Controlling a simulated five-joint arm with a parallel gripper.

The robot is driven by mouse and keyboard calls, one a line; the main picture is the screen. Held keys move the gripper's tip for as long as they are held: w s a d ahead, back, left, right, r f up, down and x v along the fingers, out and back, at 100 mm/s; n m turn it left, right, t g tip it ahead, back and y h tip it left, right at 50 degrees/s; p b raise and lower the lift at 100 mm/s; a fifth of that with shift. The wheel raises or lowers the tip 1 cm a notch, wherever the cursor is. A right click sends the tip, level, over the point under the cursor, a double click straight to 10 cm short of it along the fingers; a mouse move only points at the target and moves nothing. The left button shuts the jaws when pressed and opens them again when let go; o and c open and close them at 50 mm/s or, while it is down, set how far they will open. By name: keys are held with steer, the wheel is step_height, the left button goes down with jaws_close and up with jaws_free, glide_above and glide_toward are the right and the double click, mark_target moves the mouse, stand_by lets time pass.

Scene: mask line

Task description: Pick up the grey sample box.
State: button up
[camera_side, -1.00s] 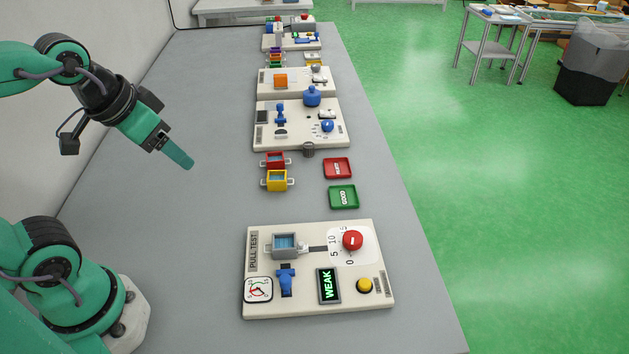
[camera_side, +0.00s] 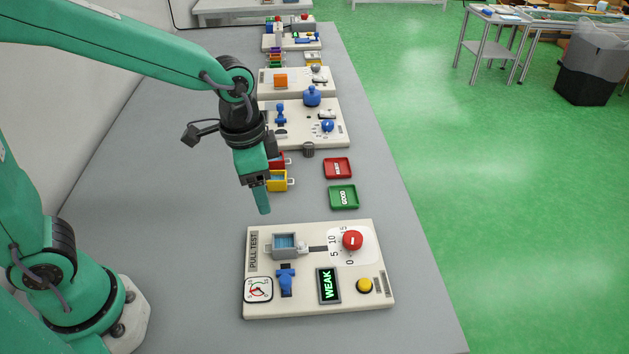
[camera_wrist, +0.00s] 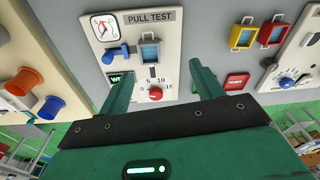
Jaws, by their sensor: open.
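The grey sample box (camera_side: 284,244) sits on the upper left of the pull-test board (camera_side: 375,240), with a blue inside and a link on its right side. In the wrist view the grey sample box (camera_wrist: 150,52) lies beyond my fingers, near the PULL TEST label. My gripper (camera_side: 264,208) points down above the table, just behind the board and higher than the box. In the wrist view my gripper (camera_wrist: 160,80) is open, its two green fingers apart with nothing held between them.
Yellow (camera_side: 277,181) and red (camera_side: 284,160) boxes stand behind my gripper. The green GOOD tray (camera_side: 343,197) and red tray (camera_side: 338,168) lie to their right. The board carries a red dial (camera_side: 352,240), a blue clamp (camera_side: 286,281), a WEAK display (camera_side: 328,286) and a yellow button (camera_side: 364,285).

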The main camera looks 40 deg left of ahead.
steer(key=m+g, duration=0.1)
steer(key=m, duration=0.1)
glide_above(284, 240)
step_height(284, 240, down, 4)
steer(key=shift+f, duration=4.1)
steer(key=c, duration=1.1)
